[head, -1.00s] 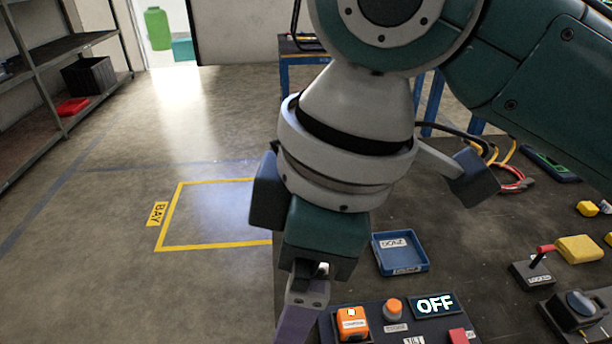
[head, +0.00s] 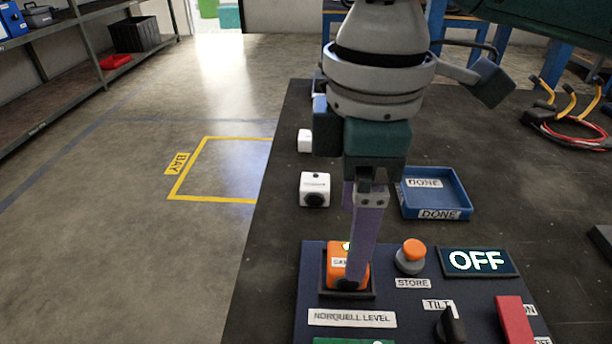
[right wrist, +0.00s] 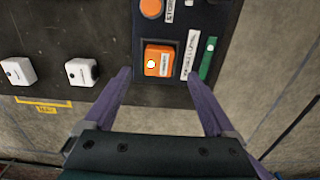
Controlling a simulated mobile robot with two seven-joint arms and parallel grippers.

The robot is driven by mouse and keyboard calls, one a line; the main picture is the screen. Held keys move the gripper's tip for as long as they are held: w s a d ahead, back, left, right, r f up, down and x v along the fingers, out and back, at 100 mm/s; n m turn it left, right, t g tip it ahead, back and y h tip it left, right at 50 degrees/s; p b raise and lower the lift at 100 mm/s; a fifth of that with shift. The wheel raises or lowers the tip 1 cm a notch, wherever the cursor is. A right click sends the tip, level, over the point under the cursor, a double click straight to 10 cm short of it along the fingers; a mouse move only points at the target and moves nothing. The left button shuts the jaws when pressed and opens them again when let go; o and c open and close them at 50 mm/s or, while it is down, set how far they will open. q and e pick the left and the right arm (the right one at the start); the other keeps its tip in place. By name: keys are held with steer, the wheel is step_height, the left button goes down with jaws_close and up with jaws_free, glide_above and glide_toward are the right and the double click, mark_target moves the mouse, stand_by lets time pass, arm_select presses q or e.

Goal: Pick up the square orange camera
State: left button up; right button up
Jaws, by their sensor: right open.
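The square orange camera (head: 337,264) sits in a dark square holder on the dark blue panel (head: 395,293), with a small light on its top. My right gripper (head: 354,245) points down at it, and one finger covers part of its right side in the head view. In the right wrist view the fingers of the right gripper (right wrist: 163,76) are spread wide, with nothing between them. The orange camera (right wrist: 158,61) lies just beyond the fingertips, between their lines. I cannot tell the exact height gap. My left gripper is in neither view.
The panel carries an orange button (head: 412,251), an OFF display (head: 478,262), a black knob (head: 451,325) and a red block (head: 514,318). A blue DONE tray (head: 466,204) stands behind it. White cameras (head: 315,188) stand near the table's left edge.

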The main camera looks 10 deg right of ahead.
mark_target(345, 257)
step_height(345, 257, down, 5)
steer(key=shift+w+a+f+b, duration=0.1)
steer(key=shift+a+b, duration=0.05)
steer(key=shift+b, duration=1.1)
jaws_close()
